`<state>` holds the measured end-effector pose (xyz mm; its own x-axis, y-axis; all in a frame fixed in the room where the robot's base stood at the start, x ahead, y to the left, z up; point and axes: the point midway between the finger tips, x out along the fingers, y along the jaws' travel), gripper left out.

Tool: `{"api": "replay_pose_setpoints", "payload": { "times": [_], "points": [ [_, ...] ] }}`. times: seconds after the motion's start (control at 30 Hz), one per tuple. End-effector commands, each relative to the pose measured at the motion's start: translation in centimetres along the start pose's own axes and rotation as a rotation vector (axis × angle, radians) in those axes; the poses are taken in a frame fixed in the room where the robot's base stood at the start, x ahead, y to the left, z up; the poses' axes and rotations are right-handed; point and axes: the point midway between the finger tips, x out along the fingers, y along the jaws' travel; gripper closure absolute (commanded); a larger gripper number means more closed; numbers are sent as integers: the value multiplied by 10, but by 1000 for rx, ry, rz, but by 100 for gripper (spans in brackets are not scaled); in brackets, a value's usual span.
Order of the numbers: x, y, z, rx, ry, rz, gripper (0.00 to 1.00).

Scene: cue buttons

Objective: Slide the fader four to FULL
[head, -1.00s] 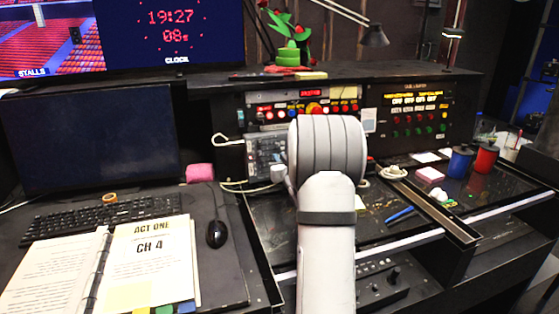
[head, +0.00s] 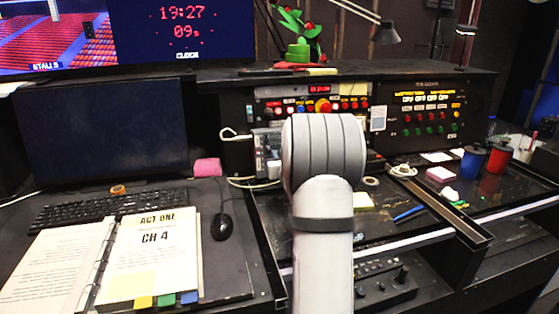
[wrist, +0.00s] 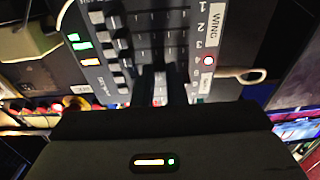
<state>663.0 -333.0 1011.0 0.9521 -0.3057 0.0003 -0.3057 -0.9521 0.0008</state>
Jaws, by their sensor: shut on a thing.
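The fader panel (wrist: 130,30) marked WING fills the top of the wrist view, with rows numbered from 1 along its right side. Several dark fader caps (wrist: 118,43) line the panel's left part. My gripper (wrist: 160,76) reaches onto the panel near the row by the red light. It is shut on a small pale and red piece, seemingly the cap of fader four, mostly hidden between the fingers. In the head view the panel (head: 262,150) shows only at its left edge, behind my arm.
A red-buttoned unit (head: 340,106) and a cue panel (head: 425,110) stand behind and right of my arm. A white cable loop (wrist: 243,76) sticks out beside the fader panel. The keyboard (head: 105,207), mouse (head: 222,226) and open binder (head: 100,265) lie left.

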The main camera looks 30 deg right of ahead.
Motion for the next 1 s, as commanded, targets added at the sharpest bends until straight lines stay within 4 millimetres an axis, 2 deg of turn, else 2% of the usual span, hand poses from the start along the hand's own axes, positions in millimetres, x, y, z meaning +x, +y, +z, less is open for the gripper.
{"api": "replay_pose_setpoints", "payload": {
  "times": [0.23, 0.27, 0.53, 0.8, 0.87, 1.0],
  "points": [
    [-1, 6, 0, 0, -1, 9, 100],
    [-2, 6, 0, 0, -1, 11, 88],
    [-2, 11, 0, 0, 0, 17, 66],
    [-5, 11, 0, 0, 0, 18, 65],
    [-10, 11, -1, 0, 0, 18, 65],
    [-32, 11, 0, 0, 0, 18, 65]
  ]
}}
